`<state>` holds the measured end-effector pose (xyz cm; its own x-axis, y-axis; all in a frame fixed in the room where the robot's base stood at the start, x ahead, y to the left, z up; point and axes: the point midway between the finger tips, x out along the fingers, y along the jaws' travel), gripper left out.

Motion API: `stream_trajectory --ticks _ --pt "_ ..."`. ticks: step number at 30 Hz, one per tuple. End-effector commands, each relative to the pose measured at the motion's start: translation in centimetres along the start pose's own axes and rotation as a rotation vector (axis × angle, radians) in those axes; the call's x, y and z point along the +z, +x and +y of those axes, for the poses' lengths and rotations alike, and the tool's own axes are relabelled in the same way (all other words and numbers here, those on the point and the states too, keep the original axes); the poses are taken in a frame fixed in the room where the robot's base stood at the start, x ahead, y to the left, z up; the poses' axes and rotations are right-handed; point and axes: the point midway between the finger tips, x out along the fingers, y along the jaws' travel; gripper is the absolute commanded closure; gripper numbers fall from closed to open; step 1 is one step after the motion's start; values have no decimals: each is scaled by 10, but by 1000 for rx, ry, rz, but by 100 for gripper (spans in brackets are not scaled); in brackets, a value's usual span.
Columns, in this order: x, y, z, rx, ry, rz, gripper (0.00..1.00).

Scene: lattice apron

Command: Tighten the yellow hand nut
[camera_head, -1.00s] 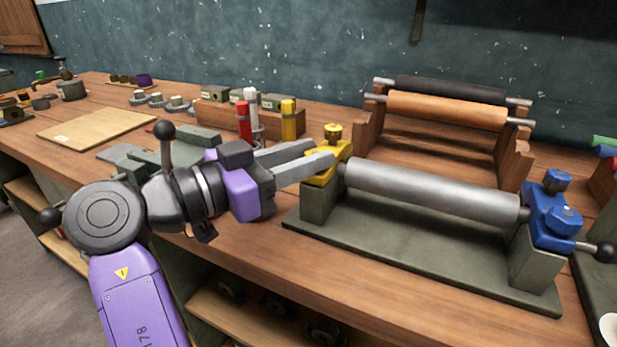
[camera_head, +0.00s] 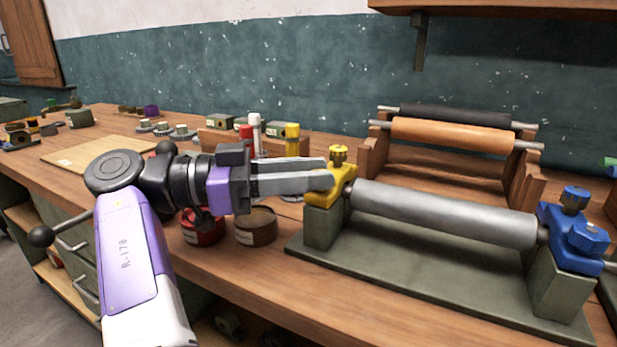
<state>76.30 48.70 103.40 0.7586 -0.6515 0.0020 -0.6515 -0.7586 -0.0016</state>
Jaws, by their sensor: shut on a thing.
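A yellow bearing cap (camera_head: 321,198) sits on the left post of a grey-green stand. A yellow knob (camera_head: 338,153) stands upright at its rear. My gripper (camera_head: 326,174) reaches in level from the left, its two long grey fingers closed at the front of the cap, below and in front of that knob. The fingertips cover what they grip; it looks like the front yellow hand nut, mostly hidden. A grey roller (camera_head: 440,213) lies across the stand, its left end at the yellow cap and its right end at a blue cap (camera_head: 577,240) with blue knobs.
The stand's base plate (camera_head: 400,285) lies near the bench's front edge. A wooden rack (camera_head: 515,180) with black and orange rollers stands behind. Red (camera_head: 203,226) and brown (camera_head: 256,226) tins stand below my gripper. Red, white and yellow bottles stand close behind the fingers.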

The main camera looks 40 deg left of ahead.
Motion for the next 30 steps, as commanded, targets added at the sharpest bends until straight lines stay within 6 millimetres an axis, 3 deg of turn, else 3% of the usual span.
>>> stream_trajectory --ticks 22,23,24,26,30 --pt "5 2 0 44 -7 -7 100" --pt "5 2 0 44 -7 -7 65" --pt "5 2 0 43 -7 -7 57" --pt "4 2 0 42 -6 -6 47" --pt "3 1 0 40 -5 -5 47"
